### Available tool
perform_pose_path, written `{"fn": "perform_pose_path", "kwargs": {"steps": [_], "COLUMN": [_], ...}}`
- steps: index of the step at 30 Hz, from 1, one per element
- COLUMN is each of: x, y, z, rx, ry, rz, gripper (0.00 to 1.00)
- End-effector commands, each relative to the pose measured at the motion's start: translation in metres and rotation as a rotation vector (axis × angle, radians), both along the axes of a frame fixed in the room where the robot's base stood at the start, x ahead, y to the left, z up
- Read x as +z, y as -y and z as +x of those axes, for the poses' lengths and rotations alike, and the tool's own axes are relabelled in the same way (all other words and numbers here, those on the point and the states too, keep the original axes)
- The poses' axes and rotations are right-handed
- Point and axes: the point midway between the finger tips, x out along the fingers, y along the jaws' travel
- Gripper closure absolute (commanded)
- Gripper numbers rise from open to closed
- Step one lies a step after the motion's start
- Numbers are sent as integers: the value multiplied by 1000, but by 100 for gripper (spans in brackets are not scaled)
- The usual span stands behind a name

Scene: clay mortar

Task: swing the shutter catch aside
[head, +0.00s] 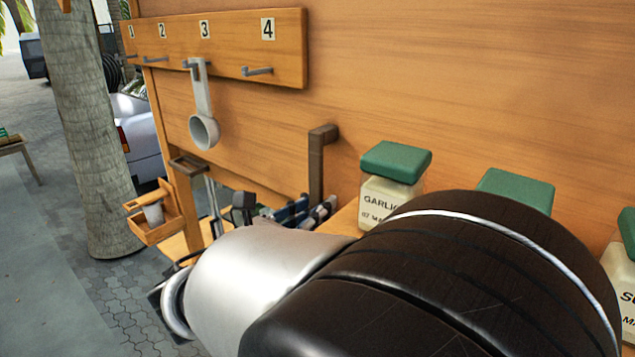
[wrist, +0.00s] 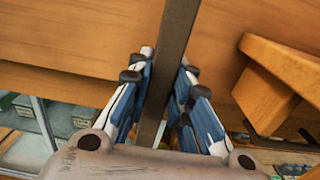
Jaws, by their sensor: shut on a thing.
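The shutter catch (head: 316,165) is a dark brown bar with a bent top, set against the orange wooden panel in the head view. It hangs upright there. My gripper (head: 300,211) is at its lower part, with the blue fingers partly hidden behind my own arm. In the wrist view, the catch (wrist: 176,35) runs as a dark bar between the two blue-and-white fingers of my gripper (wrist: 167,62), which are shut on it. The lower end of the catch is hidden behind the gripper body.
Jars with green lids, one a garlic jar (head: 392,192), stand on the right near my arm. A ladle (head: 203,130) hangs from hook 3 of the numbered rail (head: 225,45). A small wooden holder (head: 152,232) is at the left. A tree trunk (head: 88,120) stands beyond.

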Motion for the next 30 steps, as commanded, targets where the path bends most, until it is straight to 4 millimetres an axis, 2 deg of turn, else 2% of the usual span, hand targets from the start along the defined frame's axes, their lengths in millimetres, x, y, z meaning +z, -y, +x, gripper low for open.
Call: {"fn": "perform_pose_path", "kwargs": {"steps": [6, 19, 23, 30], "x": [0, 0, -2, 7], "y": [0, -1, -12, -37], "z": [0, 0, 9, 29], "rx": [-1, -1, -1, -1], "ry": [0, 4, 70, 240], "rz": [0, 6, 90, 308], "gripper": [100, 100, 100, 100]}}
